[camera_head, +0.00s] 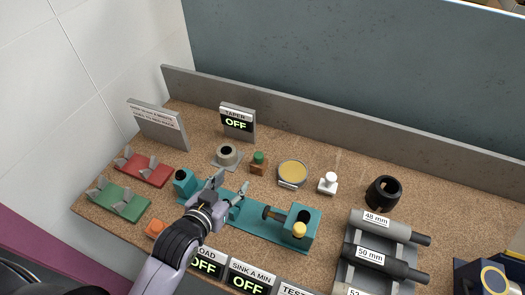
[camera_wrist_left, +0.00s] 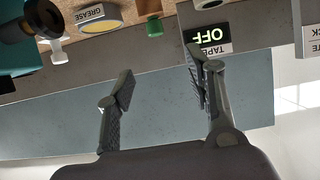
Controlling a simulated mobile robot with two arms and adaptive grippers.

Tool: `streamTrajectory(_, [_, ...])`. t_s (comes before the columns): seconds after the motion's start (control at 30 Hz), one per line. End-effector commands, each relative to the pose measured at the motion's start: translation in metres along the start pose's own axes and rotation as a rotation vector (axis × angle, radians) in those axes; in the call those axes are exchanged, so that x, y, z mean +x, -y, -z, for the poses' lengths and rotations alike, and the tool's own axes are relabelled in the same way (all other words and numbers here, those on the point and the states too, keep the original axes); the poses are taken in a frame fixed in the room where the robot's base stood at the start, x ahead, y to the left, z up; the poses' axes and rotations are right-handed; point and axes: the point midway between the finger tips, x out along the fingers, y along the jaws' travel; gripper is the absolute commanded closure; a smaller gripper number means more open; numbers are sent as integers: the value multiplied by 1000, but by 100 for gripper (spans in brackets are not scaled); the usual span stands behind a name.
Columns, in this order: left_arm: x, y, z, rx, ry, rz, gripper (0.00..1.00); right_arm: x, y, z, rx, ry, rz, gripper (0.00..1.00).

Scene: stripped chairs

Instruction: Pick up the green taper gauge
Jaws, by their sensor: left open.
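A small green-topped piece (camera_head: 259,156), which looks like the green taper gauge, stands in a brown block (camera_head: 258,168) behind the teal fixture. It also shows at the top of the left wrist view (camera_wrist_left: 154,27), beyond and apart from my fingers. My left gripper (camera_head: 229,188) is over the teal fixture, in front and to the left of the green piece. Its fingers are spread with nothing between them in the left wrist view (camera_wrist_left: 160,85). My right gripper does not show.
A teal fixture (camera_head: 262,238) lies under and beside my left gripper. A grey ring (camera_head: 227,155), a yellow grease tin (camera_head: 292,173) and a white-handled piece (camera_head: 328,183) stand near the green piece. An OFF display (camera_head: 238,122) stands behind. Grey cylinders (camera_head: 377,257) lie at right.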

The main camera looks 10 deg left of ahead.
Motion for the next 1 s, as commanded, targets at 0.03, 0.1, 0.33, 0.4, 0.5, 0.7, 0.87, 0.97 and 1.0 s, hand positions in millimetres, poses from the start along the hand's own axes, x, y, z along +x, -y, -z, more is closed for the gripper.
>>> streamTrajectory(0.03, [9, 0, 3, -1, -1, 0, 51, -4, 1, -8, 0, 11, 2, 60])
streamTrajectory(0.1, [24, 0, 3, 0, -1, 0, 51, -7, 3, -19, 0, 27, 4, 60])
streamTrajectory(0.33, [69, 0, 3, 0, -1, 0, 51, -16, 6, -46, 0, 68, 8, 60])
streamTrajectory(0.4, [82, 0, 2, 1, 0, 0, 51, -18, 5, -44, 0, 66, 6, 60])
streamTrajectory(0.5, [96, -1, 2, 0, 0, 0, 51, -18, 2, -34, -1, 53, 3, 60])
streamTrajectory(0.7, [109, -1, 0, 0, 1, 0, 51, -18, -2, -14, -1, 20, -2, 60])
streamTrajectory(0.87, [119, -3, 0, -1, 1, 0, 51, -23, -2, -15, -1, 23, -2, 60])
streamTrajectory(0.97, [132, -6, 0, -1, 1, 0, 51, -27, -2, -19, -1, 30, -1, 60])
streamTrajectory(1.0, [137, -7, -1, -1, 1, 0, 51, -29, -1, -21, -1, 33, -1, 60])
